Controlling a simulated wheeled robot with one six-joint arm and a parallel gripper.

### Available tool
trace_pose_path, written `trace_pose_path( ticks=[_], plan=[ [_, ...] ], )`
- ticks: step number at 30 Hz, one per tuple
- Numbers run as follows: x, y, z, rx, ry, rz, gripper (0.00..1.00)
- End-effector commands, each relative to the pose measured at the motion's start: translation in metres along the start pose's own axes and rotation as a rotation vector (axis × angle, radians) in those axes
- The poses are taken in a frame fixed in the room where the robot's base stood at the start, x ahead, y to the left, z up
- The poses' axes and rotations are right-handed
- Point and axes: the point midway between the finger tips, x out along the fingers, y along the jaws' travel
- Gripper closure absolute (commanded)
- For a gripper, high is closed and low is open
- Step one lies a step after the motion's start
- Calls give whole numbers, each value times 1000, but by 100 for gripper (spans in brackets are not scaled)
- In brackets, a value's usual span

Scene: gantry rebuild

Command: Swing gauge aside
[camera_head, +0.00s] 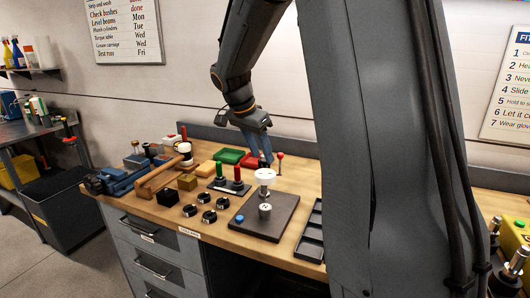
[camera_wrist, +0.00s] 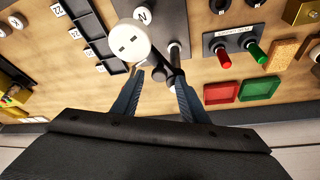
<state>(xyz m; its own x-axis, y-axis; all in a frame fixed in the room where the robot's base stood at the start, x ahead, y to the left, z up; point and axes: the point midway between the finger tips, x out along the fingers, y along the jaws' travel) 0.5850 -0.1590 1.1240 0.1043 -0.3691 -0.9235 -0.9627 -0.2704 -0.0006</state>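A white round gauge-like head (camera_head: 265,176) sits raised over a dark square plate (camera_head: 283,214); in the wrist view its pale round face (camera_wrist: 129,41) shows two dark marks. Next to it in the wrist view is a dark upright post (camera_wrist: 176,52) with a dark arm part at its foot. My gripper (camera_head: 260,158) points down behind the white head. In the wrist view the gripper (camera_wrist: 157,90) has its two blue-grey fingers apart, with the dark part between or beyond them. I cannot tell whether they touch it.
A grey cylinder (camera_head: 265,211) stands on the plate's front. A stand with green and red handles (camera_head: 237,174) is to the left, with green (camera_head: 229,156) and red trays behind. A black compartment tray (camera_head: 311,232) lies right of the plate. Several dark round pieces lie front left.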

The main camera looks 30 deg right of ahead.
Motion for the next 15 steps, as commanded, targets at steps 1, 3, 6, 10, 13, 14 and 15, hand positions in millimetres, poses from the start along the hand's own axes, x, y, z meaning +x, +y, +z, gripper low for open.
trace_pose_path(
  ticks=[1, 3, 6, 10, 13, 14, 15],
  plan=[
    [5, 1, 0, 0, -1, 4, 60],
    [10, 1, -1, 1, -1, 2, 60],
    [14, 2, -1, 2, -1, 2, 60],
    [16, 2, -1, 3, -1, 2, 60],
    [16, 2, -1, 2, -1, 2, 60],
    [16, 2, -1, 2, -1, 2, 64],
    [15, 2, -1, 2, -1, 2, 70]
  ],
)
